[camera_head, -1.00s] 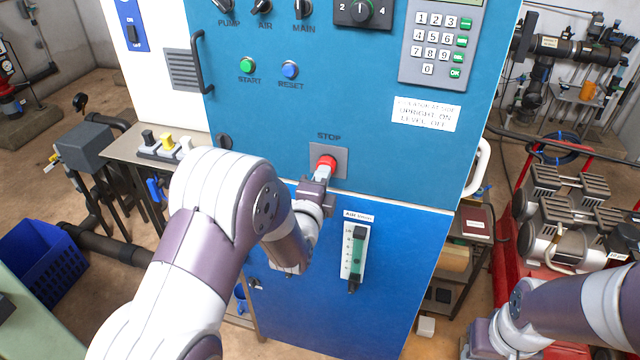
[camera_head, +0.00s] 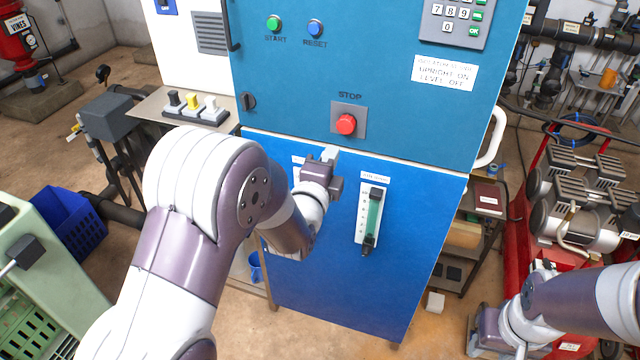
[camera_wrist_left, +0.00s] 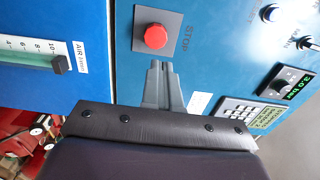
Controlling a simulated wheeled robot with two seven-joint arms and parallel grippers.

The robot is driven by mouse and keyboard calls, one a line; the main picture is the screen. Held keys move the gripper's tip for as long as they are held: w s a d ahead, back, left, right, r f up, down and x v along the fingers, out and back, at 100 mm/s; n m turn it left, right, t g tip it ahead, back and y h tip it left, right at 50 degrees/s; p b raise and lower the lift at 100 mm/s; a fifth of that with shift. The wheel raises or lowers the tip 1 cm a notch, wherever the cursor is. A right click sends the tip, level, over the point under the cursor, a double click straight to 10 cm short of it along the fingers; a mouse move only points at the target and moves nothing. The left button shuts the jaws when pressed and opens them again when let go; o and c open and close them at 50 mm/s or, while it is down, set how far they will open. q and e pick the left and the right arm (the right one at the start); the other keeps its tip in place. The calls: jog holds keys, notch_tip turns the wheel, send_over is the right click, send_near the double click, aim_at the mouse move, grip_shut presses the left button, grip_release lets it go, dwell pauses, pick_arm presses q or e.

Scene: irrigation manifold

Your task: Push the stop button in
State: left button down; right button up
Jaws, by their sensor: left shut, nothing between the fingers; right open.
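The red round stop button (camera_head: 346,124) sits on a grey square plate under the STOP label on the blue cabinet front. It also shows in the left wrist view (camera_wrist_left: 156,36), standing out from its plate. My left gripper (camera_head: 328,155) is shut and empty, below and a little left of the button, apart from it in the head view. In the left wrist view its closed fingertips (camera_wrist_left: 160,64) point toward the button with a gap between. My right gripper (camera_head: 482,333) is low at the right, away from the cabinet; its fingers are small in view.
Green START (camera_head: 274,22) and blue RESET (camera_head: 315,28) buttons sit above on the panel. An air gauge (camera_head: 370,215) is right of my left gripper. A white handle (camera_head: 490,138) sticks out at the cabinet's right edge. A red compressor cart stands at the right.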

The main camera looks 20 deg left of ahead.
pick_arm(q)
jog(key=s+f+n+g+b, duration=0.1)
jog(key=s+f+n+g, duration=1)
jog(key=f, duration=0.3)
jog(key=s+a+n+g, duration=0.2)
jog(key=s+n+g, duration=0.3)
jog(key=s, duration=0.7)
jog(key=shift+s+r+n+g, duration=0.15)
jog(key=shift+s+n+g, duration=0.2)
jog(key=shift+n, duration=0.65)
pick_arm(e)
jog(key=shift+w+f, duration=0.45)
jog(key=shift+f, duration=0.4)
